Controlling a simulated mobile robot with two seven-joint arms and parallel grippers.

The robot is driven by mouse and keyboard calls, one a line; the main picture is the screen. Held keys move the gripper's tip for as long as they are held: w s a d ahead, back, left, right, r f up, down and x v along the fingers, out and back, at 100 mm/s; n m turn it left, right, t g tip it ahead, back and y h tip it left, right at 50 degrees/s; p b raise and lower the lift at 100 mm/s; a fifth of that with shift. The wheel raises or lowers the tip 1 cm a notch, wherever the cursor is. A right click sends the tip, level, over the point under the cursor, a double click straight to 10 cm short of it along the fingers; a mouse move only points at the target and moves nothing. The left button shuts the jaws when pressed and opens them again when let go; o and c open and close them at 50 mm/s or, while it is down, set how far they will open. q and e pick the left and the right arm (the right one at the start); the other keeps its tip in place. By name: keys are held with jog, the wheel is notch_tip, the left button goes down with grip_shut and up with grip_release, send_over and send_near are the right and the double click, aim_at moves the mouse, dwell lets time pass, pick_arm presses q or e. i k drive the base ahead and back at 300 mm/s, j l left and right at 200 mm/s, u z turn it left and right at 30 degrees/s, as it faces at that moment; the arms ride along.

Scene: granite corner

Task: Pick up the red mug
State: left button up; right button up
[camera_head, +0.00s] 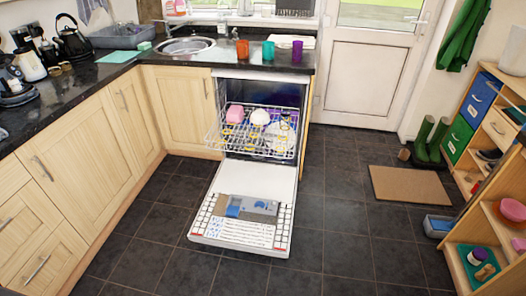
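An orange-red mug (242,49) stands upright on the dark granite worktop (225,62), just right of the sink. It is the only reddish cup on the worktop, and it is too small to tell where its handle is. A teal cup (268,51) and a purple cup (297,50) stand to its right, apart from it. Neither of my grippers shows in the head view.
Below the cups the dishwasher door (205,232) hangs open into the room, its rack (226,137) pulled out with dishes. The sink (187,46) lies left. Dark tiled floor (345,235) is clear right of the door. Green boots (432,140) and shelves stand right.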

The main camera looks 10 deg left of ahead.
aim_at(242, 46)
jog(key=i+l+z, duration=0.5)
jog(key=i+l, duration=0.35)
jog(key=i, duration=0.2)
jog(key=i+l, duration=0.25)
jog(key=i+l+z, duration=0.1)
jog(key=i, duration=0.4)
jog(key=i+u, duration=0.4)
jog(key=i, duration=0.2)
jog(key=i+l+u, duration=0.1)
jog(key=i+u, duration=0.3)
jog(key=i, duration=0.15)
jog(key=i+u, duration=0.35)
jog(key=i, duration=0.2)
jog(key=i+l+u, duration=0.35)
jog(key=i, duration=0.2)
